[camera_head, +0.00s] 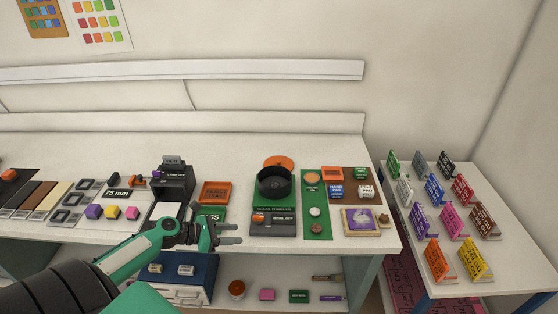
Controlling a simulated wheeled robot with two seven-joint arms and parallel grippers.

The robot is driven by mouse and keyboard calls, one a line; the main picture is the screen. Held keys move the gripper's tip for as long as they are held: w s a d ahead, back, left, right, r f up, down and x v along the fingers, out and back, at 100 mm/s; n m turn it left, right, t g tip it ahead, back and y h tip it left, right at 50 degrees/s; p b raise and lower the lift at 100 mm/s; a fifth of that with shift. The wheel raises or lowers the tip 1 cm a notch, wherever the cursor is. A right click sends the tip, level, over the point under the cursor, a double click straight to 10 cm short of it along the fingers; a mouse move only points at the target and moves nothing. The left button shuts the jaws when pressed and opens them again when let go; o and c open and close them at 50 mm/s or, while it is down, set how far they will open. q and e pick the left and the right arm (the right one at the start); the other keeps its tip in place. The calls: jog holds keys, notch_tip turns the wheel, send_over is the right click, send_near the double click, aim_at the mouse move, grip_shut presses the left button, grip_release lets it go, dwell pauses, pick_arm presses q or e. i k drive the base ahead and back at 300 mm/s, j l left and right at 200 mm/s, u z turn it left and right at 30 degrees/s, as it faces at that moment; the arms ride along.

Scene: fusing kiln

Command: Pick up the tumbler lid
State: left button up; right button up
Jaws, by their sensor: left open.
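The tumbler (273,221) stands on the white bench, a green and dark unit with a label on its front. Its round black drum (273,193) sits on top, and the inside looks dark. An orange disc (279,161), which looks like the tumbler lid, shows just behind the drum; its near edge is partly hidden by the drum. My left gripper (238,234) is open and empty, near the bench's front edge. It is in front and to the left of the tumbler, apart from the lid. My right gripper is out of view.
A green strip (316,227) with round pieces and a brown board (348,174) with small blocks lie right. A side table (485,279) holds several coloured tiles. The bench's back strip is clear.

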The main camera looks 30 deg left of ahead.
aim_at(285, 162)
jog(key=i+j, duration=1)
jog(key=i, duration=0.1)
